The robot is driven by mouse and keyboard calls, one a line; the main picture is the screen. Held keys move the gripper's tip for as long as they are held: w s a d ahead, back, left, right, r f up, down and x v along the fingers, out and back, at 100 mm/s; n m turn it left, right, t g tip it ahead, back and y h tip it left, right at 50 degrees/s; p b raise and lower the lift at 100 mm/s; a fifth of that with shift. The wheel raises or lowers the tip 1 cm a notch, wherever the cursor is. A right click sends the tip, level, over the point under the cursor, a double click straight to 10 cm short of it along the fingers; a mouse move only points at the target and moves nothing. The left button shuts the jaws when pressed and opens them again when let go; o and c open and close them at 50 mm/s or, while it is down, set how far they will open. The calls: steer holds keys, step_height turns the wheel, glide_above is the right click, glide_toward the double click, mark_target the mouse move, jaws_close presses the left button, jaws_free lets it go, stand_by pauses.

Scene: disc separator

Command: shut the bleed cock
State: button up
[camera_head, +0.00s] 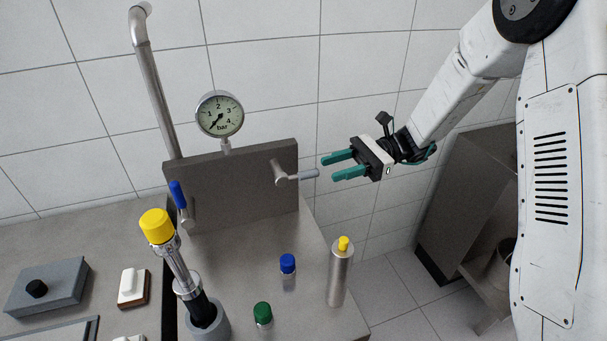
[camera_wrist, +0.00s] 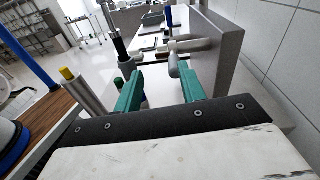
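A grey lever cock (camera_head: 297,177) sticks out of the right part of a dark upright panel (camera_head: 235,185), its handle level and pointing right. A second cock with a blue handle (camera_head: 178,195) stands upright at the panel's left edge. No label shows which is the bleed cock. My gripper (camera_head: 329,167) has green fingers, open and empty, just right of the grey handle's tip. In the wrist view, the grey handle (camera_wrist: 174,65) lies ahead, between the open fingers and nearer the right one. I see no clear contact.
A pressure gauge (camera_head: 220,115) tops the panel. On the bench stand a yellow-topped steel cylinder (camera_head: 339,275), a blue-capped bottle (camera_head: 288,272), a green-capped bottle (camera_head: 263,315) and a tall yellow-capped fitting (camera_head: 175,260). A tiled wall is behind; a dark cabinet (camera_head: 460,210) stands right.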

mark_target(288, 178)
steer(key=shift+w+a+f+m+t+y, duration=0.1)
steer(key=shift+w+f+m+t+y, duration=0.2)
steer(key=shift+w+f+m+y, duration=0.4)
steer(key=shift+w+a+f, duration=0.15)
steer(key=shift+a, duration=0.1)
steer(key=x, duration=0.7)
steer(key=shift+a+f, duration=0.1)
steer(key=shift+a, duration=0.05)
jaws_close()
